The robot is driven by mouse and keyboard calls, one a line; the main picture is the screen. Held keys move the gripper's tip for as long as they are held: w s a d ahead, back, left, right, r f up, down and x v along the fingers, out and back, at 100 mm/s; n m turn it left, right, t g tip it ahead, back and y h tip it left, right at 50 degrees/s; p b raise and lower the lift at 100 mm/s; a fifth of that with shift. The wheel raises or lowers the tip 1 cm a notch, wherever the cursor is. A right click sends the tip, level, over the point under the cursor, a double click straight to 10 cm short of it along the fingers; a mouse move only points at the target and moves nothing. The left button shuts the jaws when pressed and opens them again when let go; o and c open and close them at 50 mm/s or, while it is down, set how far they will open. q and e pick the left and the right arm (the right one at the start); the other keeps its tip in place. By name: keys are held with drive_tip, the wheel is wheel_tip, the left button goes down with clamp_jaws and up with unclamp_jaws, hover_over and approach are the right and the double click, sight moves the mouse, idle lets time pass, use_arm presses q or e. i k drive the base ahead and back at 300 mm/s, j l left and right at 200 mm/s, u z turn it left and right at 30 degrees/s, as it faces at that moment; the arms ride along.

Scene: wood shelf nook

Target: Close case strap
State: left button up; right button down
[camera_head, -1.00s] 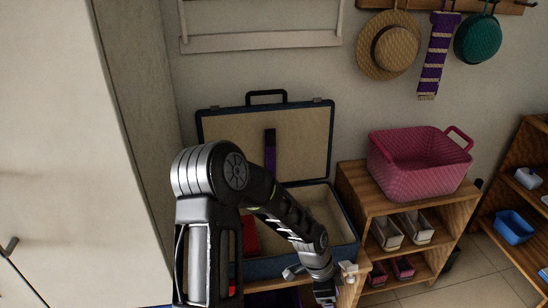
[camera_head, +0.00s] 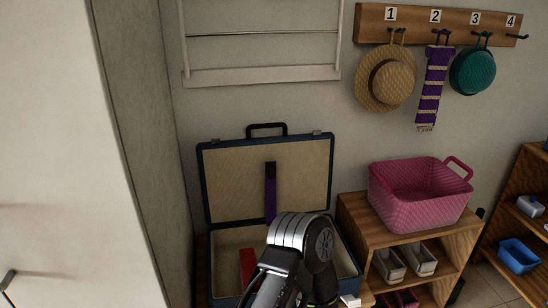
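An open blue case (camera_head: 204,185) with a beige lining stands at the lower middle, its lid upright against the wall. A purple strap (camera_head: 270,198) with a dark upper end hangs down the inside of the lid. A red item (camera_head: 248,268) lies in the left part of the case. One of my arms crosses in front of the case and hides its right middle and part of its front. No gripper fingers show in this view.
A pink basket (camera_head: 417,200) sits on a wooden shelf (camera_head: 400,233) close to the case's right side. A tall white panel fills the left. A straw hat (camera_head: 386,80), a striped scarf (camera_head: 432,90) and a green hat (camera_head: 473,72) hang on the numbered wooden hook rail (camera_head: 455,28).

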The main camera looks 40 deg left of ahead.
sight(271, 167)
drive_tip(key=k, duration=0.65)
drive_tip(key=u, duration=3.2)
drive_tip(key=k+l, duration=0.1)
drive_tip(key=l, duration=2.3)
drive_tip(key=k, duration=0.05)
